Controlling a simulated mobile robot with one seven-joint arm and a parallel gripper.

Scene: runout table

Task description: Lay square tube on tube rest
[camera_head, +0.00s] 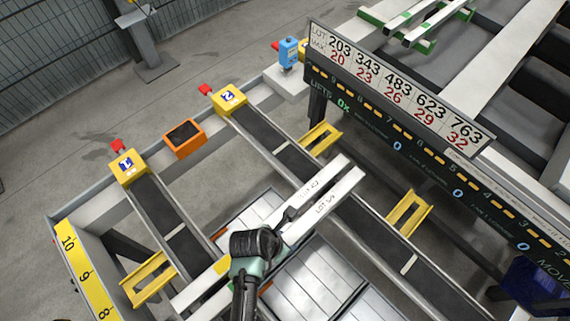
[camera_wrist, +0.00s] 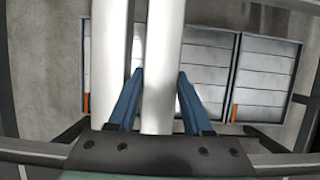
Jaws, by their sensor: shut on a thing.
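Two pale square tubes with LOT labels lie side by side in the head view, spanning the dark-topped beams; the upper-left one (camera_head: 325,176) and the lower-right one (camera_head: 343,195) run diagonally. My gripper (camera_head: 289,214) is at their middle, shut on one tube. In the wrist view my gripper (camera_wrist: 162,78) has a blue finger on each side of the right tube (camera_wrist: 163,40); the other tube (camera_wrist: 109,50) runs just left of the left finger. Green supports (camera_head: 411,42) at the upper right carry pale tubes. I cannot tell whether these are the tube rest.
Yellow brackets (camera_head: 321,138) (camera_head: 409,213) (camera_head: 147,279) stand beside the beams. Yellow blocks 1 (camera_head: 129,167) and 2 (camera_head: 229,99) cap the beams. An orange box (camera_head: 184,138) sits on the frame rail. A long dark display board (camera_head: 400,150) stands at the right.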

